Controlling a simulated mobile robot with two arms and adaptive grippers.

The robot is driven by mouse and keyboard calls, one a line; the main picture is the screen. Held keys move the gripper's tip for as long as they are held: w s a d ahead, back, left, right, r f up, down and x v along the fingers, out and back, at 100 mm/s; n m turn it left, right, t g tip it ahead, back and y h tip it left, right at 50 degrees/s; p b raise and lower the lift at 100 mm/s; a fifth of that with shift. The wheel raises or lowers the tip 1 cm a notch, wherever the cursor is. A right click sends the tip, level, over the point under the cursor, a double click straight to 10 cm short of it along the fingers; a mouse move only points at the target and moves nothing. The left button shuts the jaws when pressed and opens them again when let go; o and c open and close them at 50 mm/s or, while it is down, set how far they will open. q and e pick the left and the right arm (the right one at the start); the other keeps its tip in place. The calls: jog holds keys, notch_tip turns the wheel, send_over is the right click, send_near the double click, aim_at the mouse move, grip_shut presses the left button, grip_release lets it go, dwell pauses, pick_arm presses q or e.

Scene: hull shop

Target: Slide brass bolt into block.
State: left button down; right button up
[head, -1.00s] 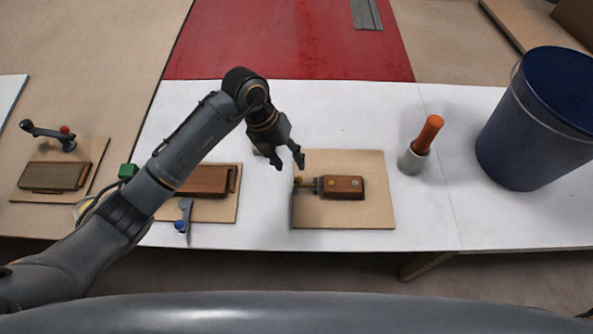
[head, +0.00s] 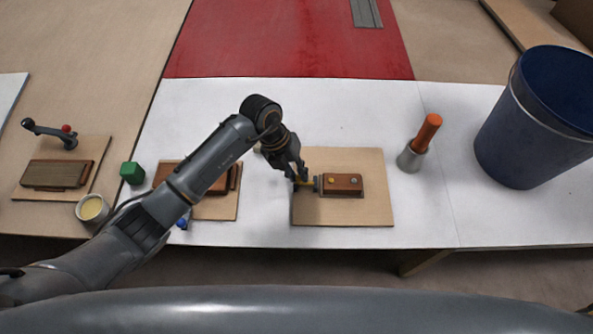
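The reddish-brown wooden block (head: 343,189) lies on a tan board (head: 350,212) in the middle of the white table, with two small round spots on its top. The brass bolt (head: 307,184) sticks out to the left of the block, through a grey fitting at the block's left end. My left gripper (head: 297,178) is at the bolt's outer left end, pointing down from behind. Its fingertips partly hide that end, and I cannot tell whether they are closed on it. My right gripper is not in view.
An orange-handled tool in a grey cup (head: 411,158) and a large blue bucket (head: 535,120) stand to the right. A second board, partly behind my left arm, a green cube (head: 132,173) and a small cup (head: 92,208) lie left.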

pick_arm(q)
jog(key=shift+d, duration=0.1)
jog(key=d+b, duration=0.1)
jog(key=d, duration=0.2)
jog(key=shift+d, duration=0.15)
jog(key=c, duration=1.4)
grip_release()
jog(key=shift+o, duration=0.9)
jog(key=shift+d, duration=0.1)
